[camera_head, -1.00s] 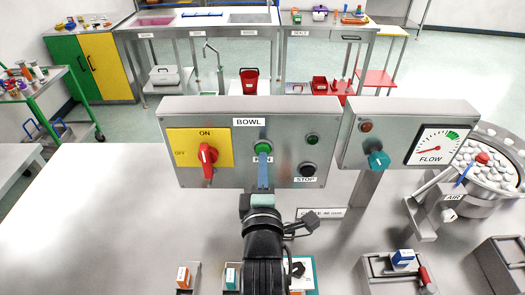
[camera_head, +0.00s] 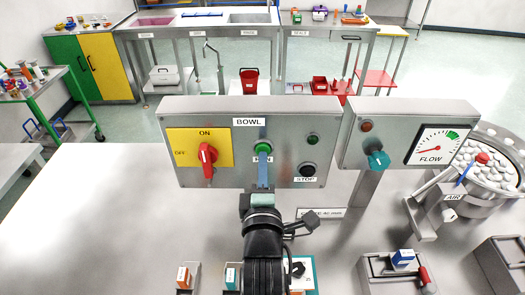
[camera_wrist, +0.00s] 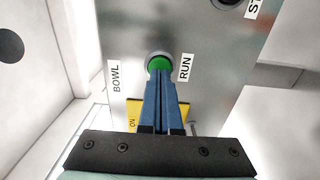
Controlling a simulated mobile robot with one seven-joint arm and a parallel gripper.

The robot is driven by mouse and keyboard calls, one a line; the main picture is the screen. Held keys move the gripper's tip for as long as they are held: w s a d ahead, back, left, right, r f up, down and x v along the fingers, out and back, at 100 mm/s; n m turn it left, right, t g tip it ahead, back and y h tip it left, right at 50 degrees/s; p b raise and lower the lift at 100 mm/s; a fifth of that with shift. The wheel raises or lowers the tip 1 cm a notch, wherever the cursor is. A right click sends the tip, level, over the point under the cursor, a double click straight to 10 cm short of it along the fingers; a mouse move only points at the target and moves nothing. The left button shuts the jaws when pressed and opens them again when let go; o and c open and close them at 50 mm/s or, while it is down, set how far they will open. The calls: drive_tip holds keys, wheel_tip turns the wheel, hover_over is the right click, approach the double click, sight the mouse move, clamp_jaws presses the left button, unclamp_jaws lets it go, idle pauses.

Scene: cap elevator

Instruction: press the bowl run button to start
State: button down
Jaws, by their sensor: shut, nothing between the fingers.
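The green run button (camera_head: 263,147) sits on the grey BOWL panel (camera_head: 232,180). It also shows in the wrist view (camera_wrist: 159,62), beside the RUN label (camera_wrist: 185,67). My gripper (camera_head: 263,158) is shut and empty, its blue fingers together. In the wrist view the fingertips (camera_wrist: 160,78) lie at the button and cover its lower edge. I cannot tell whether they touch or press it. A dark green lamp (camera_head: 312,138) is at the panel's upper right.
A red rotary switch (camera_head: 207,155) on a yellow plate is left of the button. The dark STOP button (camera_head: 307,169) is to its right. The FLOW panel (camera_head: 400,120) with a teal knob (camera_head: 379,160) stands at the right. The table's left side is clear.

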drive_tip(key=shift+w+b, duration=0.4)
drive_tip(key=shift+w, duration=0.45)
idle(0.6)
drive_tip(key=shift+s, duration=0.1)
drive_tip(key=s+p, duration=0.1)
drive_tip(key=s, duration=0.4)
drive_tip(key=shift+s, duration=0.2)
idle(0.4)
idle(0.6)
wheel_tip(320, 180, up, 25)
drive_tip(key=s+m+t+b, duration=0.2)
drive_tip(key=m+t, duration=0.3)
drive_tip(key=m, duration=0.4)
drive_tip(key=s+r+m+t, duration=0.2)
drive_tip(key=s+r+m, duration=0.2)
drive_tip(key=r, duration=0.4)
drive_tip(key=s+r+m+t+b, duration=0.1)
drive_tip(key=s+r+m+t, duration=0.1)
drive_tip(key=s+r+m, duration=0.3)
wheel_tip(320, 180, up, 3)
drive_tip(key=s, duration=0.2)
drive_tip(key=shift+s, duration=0.3)
